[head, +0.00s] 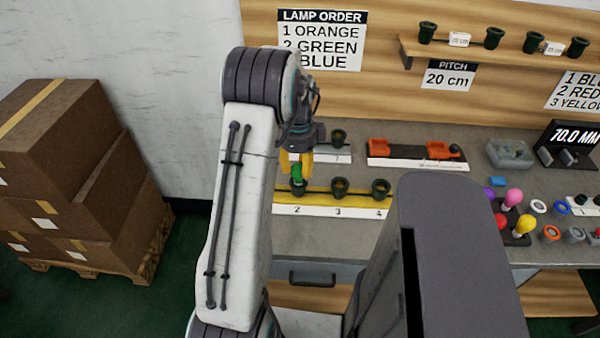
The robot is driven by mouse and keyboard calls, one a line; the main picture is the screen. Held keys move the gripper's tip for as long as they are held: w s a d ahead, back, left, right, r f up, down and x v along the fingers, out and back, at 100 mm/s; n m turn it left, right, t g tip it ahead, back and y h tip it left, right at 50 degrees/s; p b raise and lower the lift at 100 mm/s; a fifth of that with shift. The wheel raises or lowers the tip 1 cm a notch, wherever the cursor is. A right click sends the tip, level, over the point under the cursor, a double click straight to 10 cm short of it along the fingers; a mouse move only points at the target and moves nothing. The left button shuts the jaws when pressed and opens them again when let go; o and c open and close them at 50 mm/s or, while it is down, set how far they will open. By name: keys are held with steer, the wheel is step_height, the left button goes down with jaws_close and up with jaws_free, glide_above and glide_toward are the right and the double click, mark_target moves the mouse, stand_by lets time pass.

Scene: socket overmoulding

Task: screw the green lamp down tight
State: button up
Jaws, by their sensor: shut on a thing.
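The green lamp (297,173) shows between the yellow fingers of my gripper (296,162). My gripper points down and is shut on the lamp. The lamp is right above the dark socket (298,188) at number 2 on the yellow strip (325,200). The lamp's lower end meets the socket's mouth in this view; I cannot tell how deep it sits. The sockets at 3 (340,187) and 4 (381,188) show no lamp. My arm hides the strip's left end. A lamp order sign (320,40) lists orange, green, blue.
An orange and black fixture (415,153) stands behind on the grey bench. A clear bin (510,153) and a 70.0 MM display (570,145) are at right, with coloured lamps and rings in front. A shelf (480,55) holds dark sockets. Boxes (75,190) stand at left.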

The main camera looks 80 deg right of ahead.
steer(key=shift+m, duration=0.9)
steer(key=o, duration=1)
steer(key=n, duration=0.6)
steer(key=shift+n, duration=0.3)
steer(key=n, duration=0.5)
steer(key=shift+n, duration=0.3)
steer(key=n, duration=0.5)
steer(key=shift+n, duration=2.9)
